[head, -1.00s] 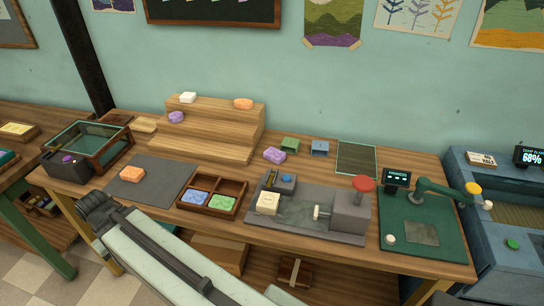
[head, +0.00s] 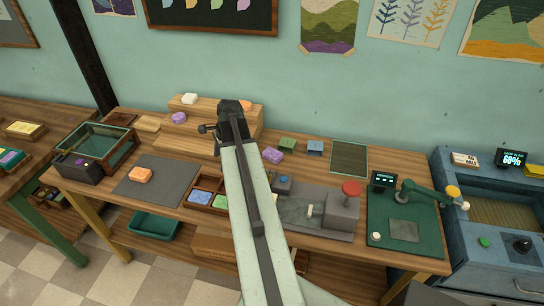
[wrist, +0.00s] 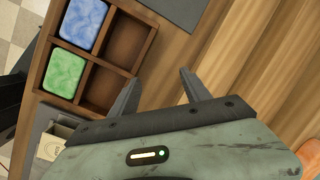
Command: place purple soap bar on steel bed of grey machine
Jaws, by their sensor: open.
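One purple soap bar (head: 272,155) lies on the table right of the stepped stand, in the head view. Another purple bar (head: 179,117) sits on the left of the stand. The grey machine (head: 341,214) has a red knob, and its pale steel bed (head: 294,212) is partly hidden behind my arm. My gripper is over the middle of the table, in front of the stand; its fingertips are not clear in the head view. In the wrist view my gripper (wrist: 160,88) is open and empty above bare wood, beside the soap tray.
The wooden soap tray (wrist: 101,63) holds a blue bar (wrist: 83,24) and a green bar (wrist: 64,73). The stepped stand (head: 183,135) rises behind my arm. Small green (head: 287,144) and blue (head: 315,147) blocks stand near the purple bar. A green mat (head: 379,227) lies right of the machine.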

